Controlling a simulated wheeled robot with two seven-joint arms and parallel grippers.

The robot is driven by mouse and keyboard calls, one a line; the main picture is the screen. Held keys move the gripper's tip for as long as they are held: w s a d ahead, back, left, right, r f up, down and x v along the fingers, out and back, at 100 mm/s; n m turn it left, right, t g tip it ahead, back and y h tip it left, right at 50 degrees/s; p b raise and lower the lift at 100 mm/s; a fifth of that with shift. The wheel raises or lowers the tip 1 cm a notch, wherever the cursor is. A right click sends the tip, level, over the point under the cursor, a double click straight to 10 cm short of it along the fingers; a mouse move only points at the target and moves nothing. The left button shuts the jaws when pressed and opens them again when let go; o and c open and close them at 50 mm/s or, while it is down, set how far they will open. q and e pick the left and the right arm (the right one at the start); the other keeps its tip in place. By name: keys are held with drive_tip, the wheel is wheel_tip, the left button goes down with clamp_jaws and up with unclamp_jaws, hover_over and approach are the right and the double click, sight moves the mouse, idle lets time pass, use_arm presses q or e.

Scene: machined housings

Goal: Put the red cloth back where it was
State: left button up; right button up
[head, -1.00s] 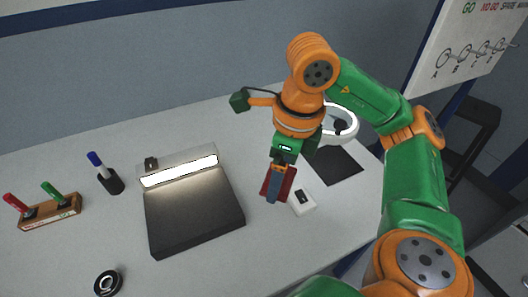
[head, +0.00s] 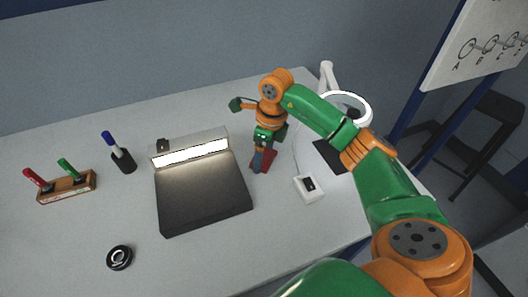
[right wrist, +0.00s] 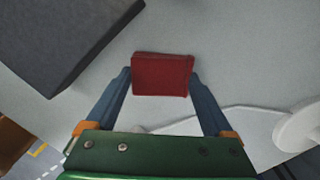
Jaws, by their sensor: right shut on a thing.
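The red cloth (head: 269,160) is a small, dark red folded pad between the fingers of my right gripper (head: 260,164) in the head view. My right gripper is shut on it, over the table just right of the black lit stand. In the right wrist view the cloth (right wrist: 162,75) spans the gap between the two blue fingers (right wrist: 160,88). I cannot tell whether the cloth touches the table. My left gripper is not in view.
The black stand (head: 203,198) with a bright light bar (head: 190,152) is to the left. A white box (head: 308,187), black mat (head: 331,156) and ring lamp (head: 364,105) are to the right. Markers in a wooden holder (head: 66,188), a marker cup (head: 123,162) and a black ring (head: 119,257) lie further left.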

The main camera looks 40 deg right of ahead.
sight(266, 158)
drive_tip(key=shift+f, duration=0.15)
drive_tip(key=o, duration=0.9)
drive_tip(key=shift+r, duration=0.4)
drive_tip(key=r, duration=0.5)
drive_tip(key=shift+s+d+r, duration=0.2)
drive_tip(key=shift+s+r, duration=0.05)
drive_tip(key=r, duration=0.2)
drive_tip(key=r+p, duration=0.1)
drive_tip(key=r, duration=0.3)
drive_tip(key=shift+s+d, duration=0.2)
drive_tip(key=shift+s, duration=0.2)
